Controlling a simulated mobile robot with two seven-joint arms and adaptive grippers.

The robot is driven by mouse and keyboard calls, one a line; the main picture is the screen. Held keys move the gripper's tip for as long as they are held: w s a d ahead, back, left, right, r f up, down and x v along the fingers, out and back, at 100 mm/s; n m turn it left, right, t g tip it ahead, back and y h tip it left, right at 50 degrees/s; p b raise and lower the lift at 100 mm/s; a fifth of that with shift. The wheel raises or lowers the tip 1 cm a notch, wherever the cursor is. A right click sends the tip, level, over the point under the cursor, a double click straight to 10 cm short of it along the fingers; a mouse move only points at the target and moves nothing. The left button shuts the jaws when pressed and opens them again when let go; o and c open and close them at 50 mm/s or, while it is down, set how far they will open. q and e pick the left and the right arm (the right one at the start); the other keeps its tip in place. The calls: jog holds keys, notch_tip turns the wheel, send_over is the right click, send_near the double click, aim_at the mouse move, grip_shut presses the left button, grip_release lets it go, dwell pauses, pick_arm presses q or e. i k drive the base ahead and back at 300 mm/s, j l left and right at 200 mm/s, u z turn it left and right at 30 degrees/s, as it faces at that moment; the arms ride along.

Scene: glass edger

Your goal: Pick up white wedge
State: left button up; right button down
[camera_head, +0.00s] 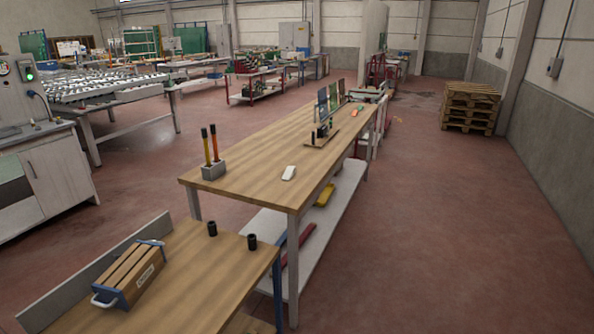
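A small white wedge (289,173) lies on the near part of the long wooden workbench (255,152), close to its right edge. Nothing touches it and its whole top is in plain sight. Neither my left gripper nor my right gripper shows in the head view.
A grey block with two upright tools (213,170) stands left of the wedge. A nearer table (190,285) holds a wooden box (130,274) and two black cylinders. Stacked pallets (470,107) stand far right. The right floor is clear.

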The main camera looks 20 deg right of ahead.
aim_at(290, 172)
jog(key=i+l, duration=0.2)
jog(key=l, duration=0.15)
jog(key=i+l, duration=0.2)
jog(key=l, duration=0.15)
jog(key=i+l, duration=0.15)
jog(key=l, duration=0.2)
jog(key=i+u, duration=0.05)
